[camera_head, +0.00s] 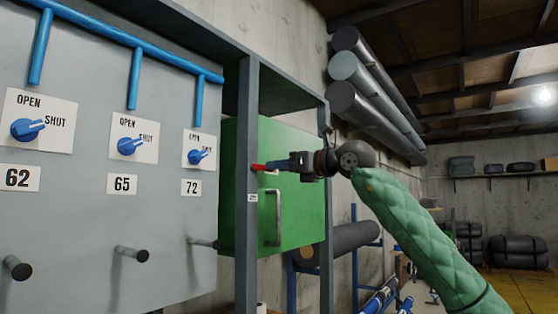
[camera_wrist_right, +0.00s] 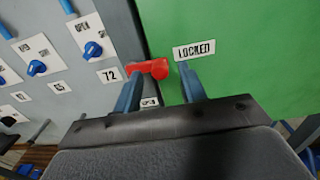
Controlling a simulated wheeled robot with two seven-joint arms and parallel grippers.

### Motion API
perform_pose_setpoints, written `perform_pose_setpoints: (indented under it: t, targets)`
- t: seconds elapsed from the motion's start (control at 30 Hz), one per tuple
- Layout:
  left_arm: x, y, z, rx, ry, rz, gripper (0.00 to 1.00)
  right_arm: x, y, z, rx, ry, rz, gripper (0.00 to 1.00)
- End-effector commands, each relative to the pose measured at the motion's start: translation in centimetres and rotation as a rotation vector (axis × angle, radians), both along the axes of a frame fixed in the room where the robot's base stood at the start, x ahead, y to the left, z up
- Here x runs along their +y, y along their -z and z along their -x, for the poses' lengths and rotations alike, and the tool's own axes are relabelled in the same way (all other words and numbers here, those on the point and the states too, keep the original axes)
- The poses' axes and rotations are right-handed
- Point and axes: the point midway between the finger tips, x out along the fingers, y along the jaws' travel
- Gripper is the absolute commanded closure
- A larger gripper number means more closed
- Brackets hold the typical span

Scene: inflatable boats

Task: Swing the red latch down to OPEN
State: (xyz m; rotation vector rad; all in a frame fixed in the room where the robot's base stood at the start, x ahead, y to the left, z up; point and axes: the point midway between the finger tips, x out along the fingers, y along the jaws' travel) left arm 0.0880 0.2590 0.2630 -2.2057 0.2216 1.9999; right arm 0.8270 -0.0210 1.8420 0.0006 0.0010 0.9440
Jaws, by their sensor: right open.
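The red latch (camera_head: 258,167) is on the left edge of the green cabinet door (camera_head: 297,190), beside the grey frame post. It lies roughly horizontal, reaching left toward the post. In the right wrist view the red latch (camera_wrist_right: 148,69) shows between the blue fingertips of my right gripper (camera_wrist_right: 158,80). A white LOCKED label (camera_wrist_right: 194,50) is on the green door to the right of the latch. My right gripper (camera_head: 275,166) is open at the latch; I cannot tell whether a finger touches it. My left gripper is not in view.
A grey panel (camera_head: 80,215) with blue OPEN/SHUT knobs and protruding pegs stands left of the cabinet. A grey post (camera_head: 246,240) stands close beside the latch. A metal handle (camera_head: 273,218) sticks out from the door below my gripper. Grey rolls (camera_head: 355,75) hang above right.

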Motion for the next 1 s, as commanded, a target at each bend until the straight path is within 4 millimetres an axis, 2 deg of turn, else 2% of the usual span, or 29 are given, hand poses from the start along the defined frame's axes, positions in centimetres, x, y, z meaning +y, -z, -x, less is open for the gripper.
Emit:
perform_pose_setpoints:
  t: [0.13,0.47,0.7,1.0]
  targets:
    - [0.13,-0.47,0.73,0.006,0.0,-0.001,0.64,0.65,-0.06,-0.55,0.0,0.001,0.0,0.59]
    - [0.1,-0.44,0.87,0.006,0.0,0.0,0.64,0.84,0.05,-0.66,-0.001,0.001,0.0,0.59]
    - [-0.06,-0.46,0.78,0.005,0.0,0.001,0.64,0.84,0.03,-0.65,-0.001,0.001,0.0,1.0]
    - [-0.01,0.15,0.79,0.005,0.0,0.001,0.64,0.83,0.25,-0.63,0.012,0.001,-0.01,1.0]
